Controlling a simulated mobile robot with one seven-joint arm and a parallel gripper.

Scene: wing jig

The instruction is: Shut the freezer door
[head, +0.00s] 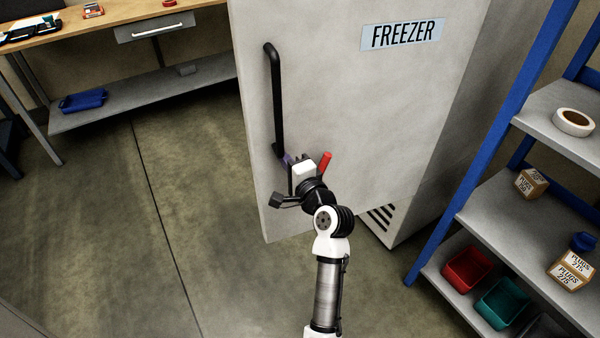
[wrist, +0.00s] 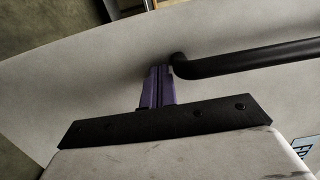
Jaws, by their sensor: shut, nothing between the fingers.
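The freezer door (head: 335,100) is a pale grey panel with a black bar handle (head: 276,100) near its left edge. It stands ajar, its lower left corner swung out from the freezer body. My gripper (head: 287,160) is at the door's face by the lower end of the handle. In the wrist view its purple fingers (wrist: 157,86) are shut together with nothing between them. They point at the door face (wrist: 90,85), beside the end of the handle (wrist: 240,60). I cannot tell whether the fingertips touch the door.
A blue-framed shelf rack (head: 487,150) stands close on the right, with a red bin (head: 467,269), a green bin (head: 502,302) and small boxes. A workbench (head: 110,15) with a lower shelf stands at the back left. The floor (head: 180,200) left of the door is clear.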

